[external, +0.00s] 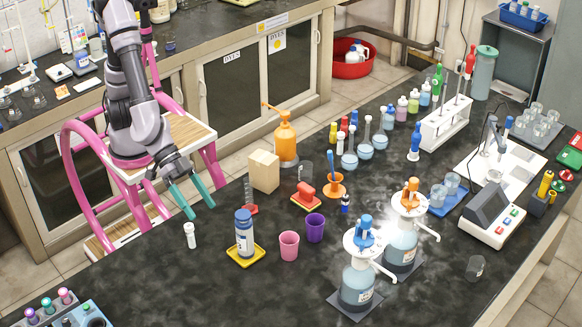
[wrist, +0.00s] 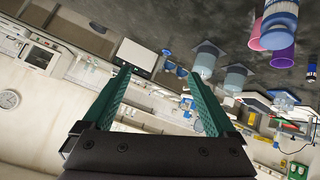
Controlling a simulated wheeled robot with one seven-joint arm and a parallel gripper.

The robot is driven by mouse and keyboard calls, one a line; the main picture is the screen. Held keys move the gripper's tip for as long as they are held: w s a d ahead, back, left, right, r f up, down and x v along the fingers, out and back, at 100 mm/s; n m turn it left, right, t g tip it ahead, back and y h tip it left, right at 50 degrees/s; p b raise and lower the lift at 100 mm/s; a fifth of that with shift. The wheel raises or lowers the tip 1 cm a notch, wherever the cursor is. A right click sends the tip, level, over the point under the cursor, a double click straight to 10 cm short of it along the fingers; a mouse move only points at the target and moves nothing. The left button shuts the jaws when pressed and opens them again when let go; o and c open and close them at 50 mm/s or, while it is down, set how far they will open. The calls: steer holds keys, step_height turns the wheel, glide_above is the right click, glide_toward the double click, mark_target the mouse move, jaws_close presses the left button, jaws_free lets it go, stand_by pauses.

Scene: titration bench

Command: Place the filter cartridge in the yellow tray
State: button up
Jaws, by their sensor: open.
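A blue-and-white cylinder with a label, which looks like the filter cartridge (external: 244,236), stands upright on the small yellow tray (external: 246,262) near the bench's front edge. The cartridge also shows at the top right of the wrist view (wrist: 281,18); the tray is not visible there. My gripper (external: 201,211), with two teal fingers, is open and empty. It is left of the cartridge in the external view, above the bench edge and apart from the cartridge. The gap between the fingers also shows empty in the wrist view (wrist: 158,74).
A small white vial (external: 190,236) stands left of the tray, below my fingers. A pink cup (external: 289,246) and a purple cup (external: 315,228) stand right of the tray. A wooden block (external: 264,171) and an orange pump bottle (external: 285,140) stand behind. The bench front is mostly clear.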

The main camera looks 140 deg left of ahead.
steer(key=s+a+r+m+g+h, duration=0.1)
steer(key=s+a+r+m+h, duration=0.15)
steer(key=s+r+m, duration=0.65)
steer(key=s+a+r+g+y, duration=0.1)
steer(key=s+a+r+y, duration=0.1)
steer(key=s+a, duration=0.3)
steer(key=s+a+r+g+y, duration=0.1)
steer(key=s+a+r, duration=0.3)
steer(key=s, duration=0.9)
steer(key=shift+s+a+y, duration=0.4)
steer(key=shift+a+y, duration=0.25)
steer(key=shift+a, duration=0.35)
